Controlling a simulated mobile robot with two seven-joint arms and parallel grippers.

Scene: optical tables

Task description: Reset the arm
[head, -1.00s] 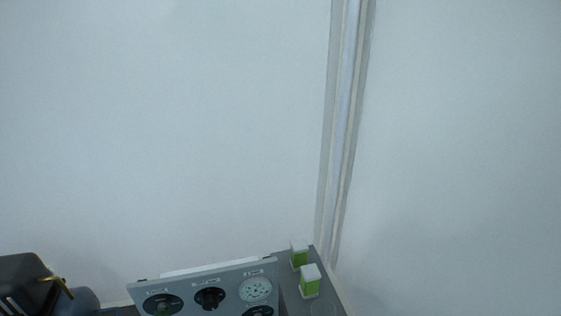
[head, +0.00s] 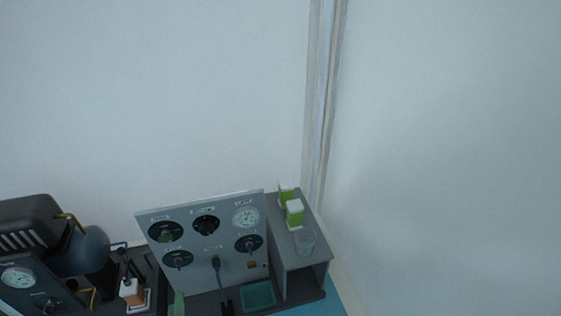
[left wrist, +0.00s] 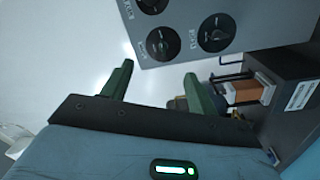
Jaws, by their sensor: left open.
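My left gripper (left wrist: 158,80) shows in the left wrist view with its two green fingers apart and nothing between them. A grey instrument panel (left wrist: 215,20) with dials and knobs is beyond the fingertips there. In the head view a small green piece at the bottom edge, in front of the panel (head: 200,275), looks like a fingertip of my left gripper (head: 178,303); the rest of the arm is out of view. My right gripper is not in view.
A dark machine with a blue tank (head: 88,250) stands at left. White walls with a corner strip (head: 318,110) fill the upper view.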

